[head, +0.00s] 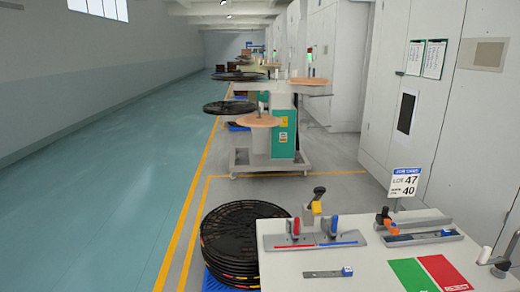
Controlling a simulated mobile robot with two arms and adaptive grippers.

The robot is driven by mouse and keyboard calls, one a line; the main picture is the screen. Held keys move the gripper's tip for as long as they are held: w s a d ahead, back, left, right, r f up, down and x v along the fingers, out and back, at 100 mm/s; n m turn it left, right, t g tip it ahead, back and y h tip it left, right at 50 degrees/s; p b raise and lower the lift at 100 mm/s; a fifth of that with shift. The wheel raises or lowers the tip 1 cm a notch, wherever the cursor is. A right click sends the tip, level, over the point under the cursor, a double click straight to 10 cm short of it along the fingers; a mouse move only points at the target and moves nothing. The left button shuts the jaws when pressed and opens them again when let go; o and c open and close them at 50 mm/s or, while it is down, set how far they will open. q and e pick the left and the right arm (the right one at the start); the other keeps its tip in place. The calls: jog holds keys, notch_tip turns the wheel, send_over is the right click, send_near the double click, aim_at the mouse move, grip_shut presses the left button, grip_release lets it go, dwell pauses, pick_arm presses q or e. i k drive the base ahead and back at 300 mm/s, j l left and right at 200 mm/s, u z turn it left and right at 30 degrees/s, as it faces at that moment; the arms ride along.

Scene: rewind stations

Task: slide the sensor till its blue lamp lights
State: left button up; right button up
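A white-topped table (385,278) stands at the lower right. A small metal strip (322,274) lies near its front with a small blue-and-white block (347,271) at its right end. A longer grey fixture (425,239) at the back right carries an orange-and-black knob (387,221) and a small blue part (446,232). I cannot tell which of these is the sensor, and no lit blue lamp can be made out. Neither of my grippers is in view.
A grey fixture (315,242) has red and blue levers. Green (413,275) and red (447,272) mats lie at the table's front right. A sign (404,182) stands behind. Black reels (240,240) are stacked left of the table. The blue-green floor (110,190) is clear.

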aim_at(382, 219)
jog(key=z, duration=1.3)
